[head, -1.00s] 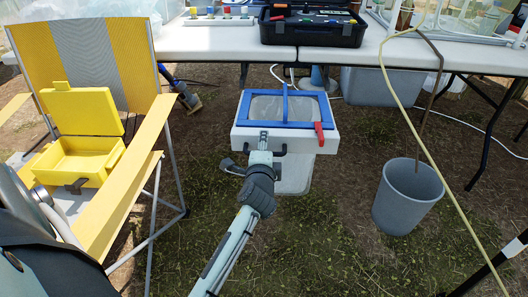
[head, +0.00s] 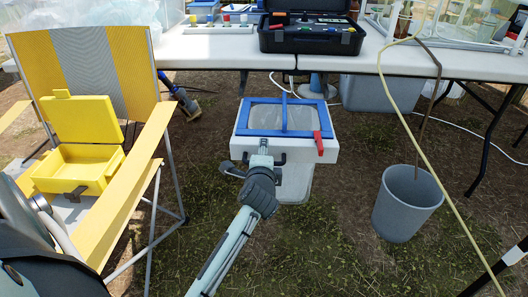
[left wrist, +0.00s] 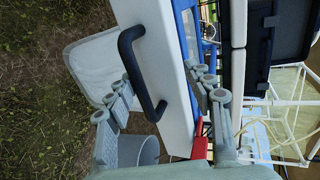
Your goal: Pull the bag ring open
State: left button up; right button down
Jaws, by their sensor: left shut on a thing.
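The bag ring is a white square frame (head: 242,147) with a blue rim (head: 250,131), a blue crossbar and a red clip (head: 319,143) at its front right. It sits in front of the table. A clear bag (head: 296,187) hangs below it. A dark handle runs along its front; it shows in the left wrist view (left wrist: 130,60). Finger contact is partly hidden. My right gripper is not seen.
A yellow folding chair (head: 122,207) with an open yellow case (head: 75,180) stands at left. A grey bucket (head: 408,200) stands on the ground at right, with a pale hose (head: 437,165) nearby. The white table (head: 225,48) holds a black toolbox (head: 310,42).

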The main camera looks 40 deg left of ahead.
pick_arm(q)
jog(key=p+v, duration=0.2)
jog(key=v, duration=0.6)
jog(key=shift+r, duration=0.4)
jog(key=shift+s, duration=0.15)
jog(key=shift+p, duration=0.55)
jog(key=shift+s, duration=0.1)
